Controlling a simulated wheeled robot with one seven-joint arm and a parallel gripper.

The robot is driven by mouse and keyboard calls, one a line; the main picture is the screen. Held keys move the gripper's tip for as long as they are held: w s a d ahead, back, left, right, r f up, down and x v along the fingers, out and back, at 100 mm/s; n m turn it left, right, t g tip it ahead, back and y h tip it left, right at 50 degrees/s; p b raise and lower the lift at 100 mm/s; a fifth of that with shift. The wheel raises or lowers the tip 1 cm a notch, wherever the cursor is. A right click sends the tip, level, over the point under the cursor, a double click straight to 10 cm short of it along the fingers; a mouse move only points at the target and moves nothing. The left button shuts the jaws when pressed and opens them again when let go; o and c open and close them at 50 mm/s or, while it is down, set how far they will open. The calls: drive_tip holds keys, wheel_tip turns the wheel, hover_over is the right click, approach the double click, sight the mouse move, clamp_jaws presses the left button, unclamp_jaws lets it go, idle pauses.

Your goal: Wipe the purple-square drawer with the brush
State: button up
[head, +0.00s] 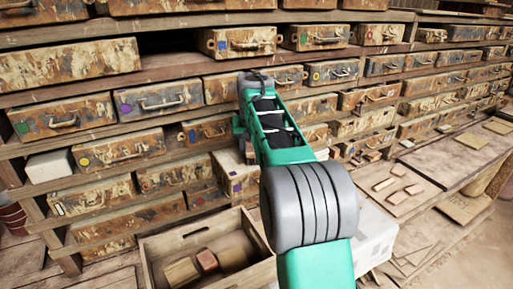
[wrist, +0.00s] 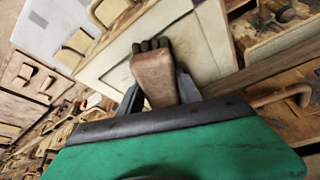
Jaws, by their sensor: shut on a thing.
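In the wrist view my gripper (wrist: 158,92) is shut on the brush (wrist: 155,72), a worn brown block with dark bristles at its far end. My gripper and the brush are hidden behind my arm in the head view. A rusty drawer with a purple mark (head: 160,98) sits in the rack at left, pushed in, with a metal handle. A lower drawer, partly behind my arm, also bears a purplish mark (head: 236,187). I see no contact between the brush and a drawer.
A wooden crate (head: 160,246) with several blocks stands below the rack. A pale box (head: 372,238) is right of my arm. Loose tiles (head: 398,170) lie on the boards at right. A rusty handle (wrist: 285,97) is close at right in the wrist view.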

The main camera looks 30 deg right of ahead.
sight(234, 158)
drive_tip(key=shift+a, duration=3.1)
